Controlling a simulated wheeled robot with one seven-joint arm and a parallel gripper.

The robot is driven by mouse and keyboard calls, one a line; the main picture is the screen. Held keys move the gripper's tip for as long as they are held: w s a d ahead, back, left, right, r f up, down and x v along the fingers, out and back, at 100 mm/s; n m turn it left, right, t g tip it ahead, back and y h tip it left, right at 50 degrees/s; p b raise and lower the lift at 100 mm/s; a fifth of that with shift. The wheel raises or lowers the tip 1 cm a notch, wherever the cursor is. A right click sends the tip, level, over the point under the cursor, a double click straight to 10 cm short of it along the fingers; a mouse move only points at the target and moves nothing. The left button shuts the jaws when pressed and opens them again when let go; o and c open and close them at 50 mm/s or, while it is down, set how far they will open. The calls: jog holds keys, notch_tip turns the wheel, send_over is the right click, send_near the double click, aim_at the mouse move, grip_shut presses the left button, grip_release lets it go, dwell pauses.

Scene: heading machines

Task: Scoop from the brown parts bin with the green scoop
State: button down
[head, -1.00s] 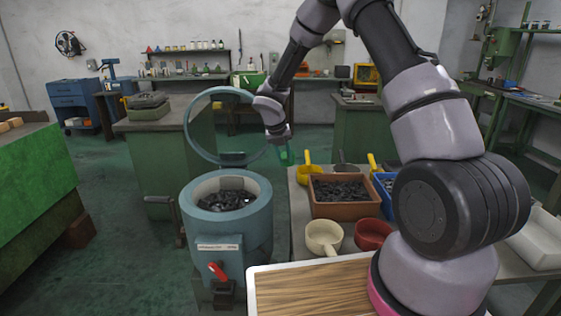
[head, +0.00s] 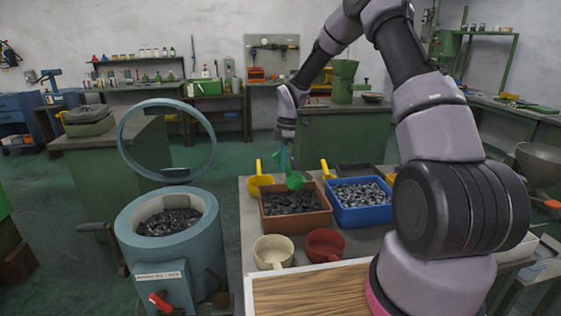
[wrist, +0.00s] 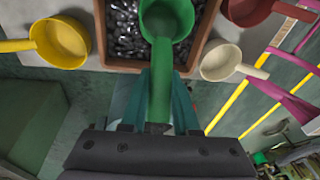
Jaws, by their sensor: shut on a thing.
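The brown parts bin (head: 318,221) stands on the grey table in the head view, full of dark metal parts. Its rim also shows in the wrist view (wrist: 207,22). My gripper (head: 285,160) is over the back left part of the bin. It is shut on the handle of the green scoop (head: 295,182), whose bowl hangs over the bin's back part. In the wrist view the scoop's bowl (wrist: 166,17) is over the parts and my gripper's teal fingers (wrist: 158,100) flank the handle. Whether the bowl touches the parts or holds any, I cannot tell.
A blue bin (head: 362,213) of parts stands right of the brown bin. A yellow scoop (head: 259,184) lies to the left, and cream (head: 272,252) and red (head: 325,245) scoops lie in front. A round blue machine (head: 170,235) with a raised ring stands left.

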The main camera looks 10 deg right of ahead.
aim_at(287, 171)
jog(key=f+y, duration=0.1)
jog(key=d+f+y, duration=0.1)
jog(key=f+y, duration=0.2)
jog(key=shift+d+f+y, duration=0.15)
jog(key=shift+d+y, duration=0.15)
jog(key=shift+d, duration=0.1)
jog(key=f, duration=0.1)
jog(key=d+f, duration=0.1)
jog(key=f, duration=0.3)
jog(key=shift+s+d, duration=0.1)
jog(key=shift+d, duration=0.3)
jog(key=shift+d+f, duration=0.1)
jog(key=shift+d, duration=1)
jog(key=shift+a+f+h, duration=0.15)
jog(key=shift+a+h, duration=0.45)
jog(key=shift+h, duration=0.1)
jog(key=shift+a+f+h, duration=0.2)
jog(key=shift+f+h, duration=0.05)
jog(key=shift+h, duration=0.35)
jog(key=shift+a+r+h, duration=0.6)
jog(key=shift+r+h, duration=0.4)
jog(key=shift+r, duration=0.6)
jog(key=shift+a+r+h, duration=0.65)
jog(key=shift+r+h, duration=0.35)
jog(key=shift+r, duration=0.65)
jog(key=shift+a+r+h, duration=0.6)
jog(key=shift+r+h, duration=0.4)
jog(key=shift+r, duration=0.6)
jog(key=shift+a, duration=0.1)
